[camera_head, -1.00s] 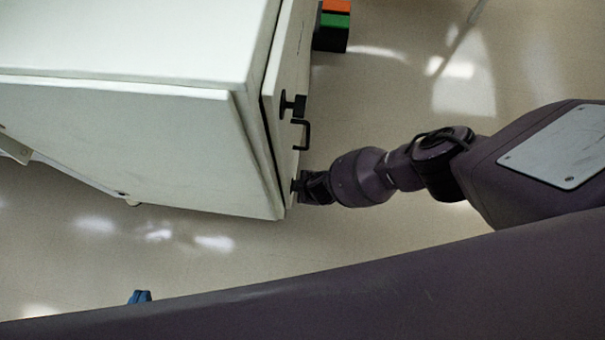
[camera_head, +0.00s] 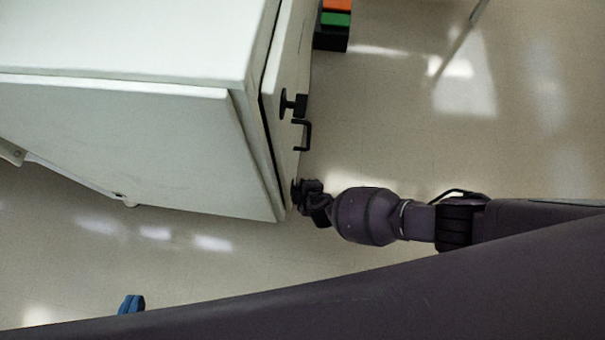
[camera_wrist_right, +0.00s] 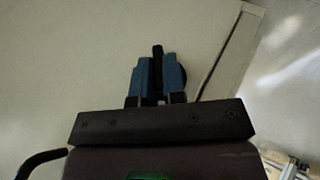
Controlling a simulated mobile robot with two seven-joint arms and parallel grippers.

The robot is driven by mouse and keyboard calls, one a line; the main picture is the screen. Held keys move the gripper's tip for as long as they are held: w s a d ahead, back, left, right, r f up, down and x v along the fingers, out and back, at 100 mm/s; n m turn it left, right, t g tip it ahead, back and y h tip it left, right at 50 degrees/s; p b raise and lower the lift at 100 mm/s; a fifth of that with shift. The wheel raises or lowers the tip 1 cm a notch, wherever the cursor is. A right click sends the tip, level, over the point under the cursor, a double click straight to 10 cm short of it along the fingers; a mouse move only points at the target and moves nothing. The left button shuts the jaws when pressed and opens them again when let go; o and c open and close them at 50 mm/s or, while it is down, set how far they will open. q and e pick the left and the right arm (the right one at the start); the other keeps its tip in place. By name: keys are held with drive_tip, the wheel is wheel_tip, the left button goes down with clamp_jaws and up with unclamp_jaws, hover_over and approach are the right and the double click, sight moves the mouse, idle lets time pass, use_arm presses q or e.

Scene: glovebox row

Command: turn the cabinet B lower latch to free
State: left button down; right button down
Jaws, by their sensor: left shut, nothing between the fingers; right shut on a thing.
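The white cabinet door (camera_head: 288,75) is closed or nearly closed and carries two black latches with a black handle (camera_head: 303,135) between them. One latch (camera_head: 290,104) stands free above the handle in the head view. My right gripper (camera_wrist_right: 158,78) is shut on the other latch, the lower one in the picture; its black knob (camera_wrist_right: 157,60) shows between the blue fingers in the right wrist view. In the head view my right wrist hides most of that latch. My left gripper (camera_head: 131,304) shows only as blue fingertips, shut and empty, away from the cabinet.
A black box with green and orange blocks (camera_head: 335,20) stands behind the door's far end. A thin metal leg (camera_head: 458,45) stands at the upper right. The floor right of the door is clear apart from my arm.

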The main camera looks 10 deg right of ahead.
idle(0.3)
use_arm(q)
drive_tip(key=shift+s+f, duration=0.1)
drive_tip(key=shift+f, duration=0.1)
use_arm(e)
drive_tip(key=c, duration=1.2)
unclamp_jaws()
drive_tip(key=shift+r, duration=0.1)
